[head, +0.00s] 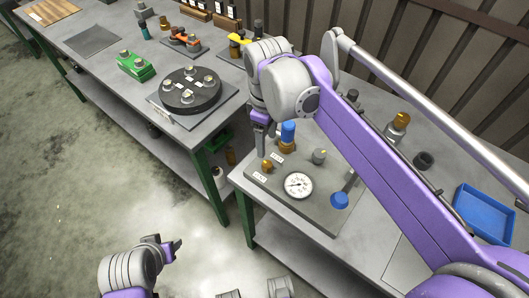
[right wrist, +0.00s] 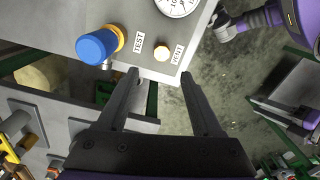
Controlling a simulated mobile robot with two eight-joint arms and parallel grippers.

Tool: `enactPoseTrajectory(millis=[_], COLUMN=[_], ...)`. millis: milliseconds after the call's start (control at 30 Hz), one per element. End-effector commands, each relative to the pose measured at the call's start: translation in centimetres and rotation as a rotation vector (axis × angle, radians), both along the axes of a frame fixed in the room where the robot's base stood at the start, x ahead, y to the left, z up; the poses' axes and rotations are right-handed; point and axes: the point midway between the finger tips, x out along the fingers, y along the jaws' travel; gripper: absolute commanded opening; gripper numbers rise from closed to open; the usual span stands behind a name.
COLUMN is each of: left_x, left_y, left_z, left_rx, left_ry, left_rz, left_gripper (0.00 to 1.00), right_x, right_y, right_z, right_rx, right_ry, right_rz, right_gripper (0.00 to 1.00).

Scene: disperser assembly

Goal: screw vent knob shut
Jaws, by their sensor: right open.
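The vent knob (head: 266,166) is a small brass knob on the grey panel (head: 318,212), next to a white label. In the right wrist view the vent knob (right wrist: 161,53) sits beside the VENT label (right wrist: 177,55), near the panel's edge. My right gripper (head: 263,150) is above that corner of the panel. In the wrist view my right gripper (right wrist: 160,75) has its two fingers apart with nothing between them; the knob lies just beyond the tips, apart from them. My left gripper (head: 174,246) is over the floor, away from the bench; its jaw opening is unclear.
A pressure gauge (head: 298,185), a blue-capped brass fitting (head: 288,133) and a blue knob (head: 339,201) stand on the panel close by. A blue tray (head: 484,213) is at the right. Another bench with a black round fixture (head: 190,90) stands left, across a gap.

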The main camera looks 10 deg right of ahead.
Motion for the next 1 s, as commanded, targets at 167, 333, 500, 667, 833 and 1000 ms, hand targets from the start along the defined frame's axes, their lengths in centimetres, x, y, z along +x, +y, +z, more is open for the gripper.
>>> enactPoseTrajectory(millis=[167,333,500,667,833,1000], left_x=[-0.1,-0.1,-0.2,-0.2,-0.2,-0.2], left_y=[0.0,0.0,0.0,0.0,0.0,0.0], left_z=[-0.5,-0.9,-1.1,-1.2,-1.2,-1.2], left_rx=[0.0,0.0,0.0,0.0,0.0,0.0], left_ry=[0.002,0.003,0.004,0.004,0.004,0.004], left_rz=[0.0,0.0,0.0,0.0,0.0,0.0], left_gripper=[0.5,0.5,0.5,0.5,0.5,0.5], right_x=[0.0,0.0,0.0,-0.1,-0.1,0.0], right_y=[0.0,0.0,0.0,0.0,0.0,0.0], right_z=[-3.4,-6.6,-8.8,-9.7,-9.8,-9.8], right_rx=[0.0,0.0,0.001,0.0,0.0,0.0], right_ry=[0.0,0.0,-0.001,-0.001,-0.001,-0.001], right_rz=[-0.001,-0.001,-0.001,-0.001,-0.001,-0.001], right_gripper=[0.67,0.67,0.67,0.67,0.67,0.54])
